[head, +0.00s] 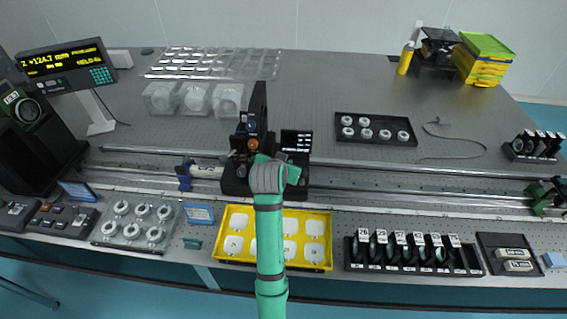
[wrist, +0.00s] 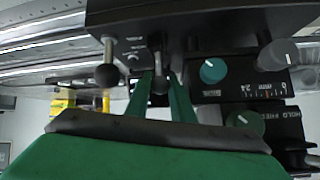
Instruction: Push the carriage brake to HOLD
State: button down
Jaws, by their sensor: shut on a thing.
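The black carriage (head: 235,184) sits on the long rails in the middle of the head view, with an upright dark plate on it. My gripper (head: 268,168) is at the carriage's front, and my arm hides part of it. In the wrist view my green fingers (wrist: 160,92) are closed around a dark ball-ended lever (wrist: 158,84) on the carriage face. A label with HOLD on it (wrist: 287,116) shows at the right, beside a dark green knob (wrist: 240,121). I cannot read which position the brake is in.
Another ball-ended lever (wrist: 107,75) stands left of my fingers, and a teal knob (wrist: 212,70) with a scale is right of them. A yellow tray (head: 229,248) and a black lens rack (head: 405,264) lie in front of the rails. The rails right of the carriage look clear.

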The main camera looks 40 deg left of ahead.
dwell(0.3)
jog(key=c, duration=1.8)
grip_release()
jog(key=shift+s, duration=0.1)
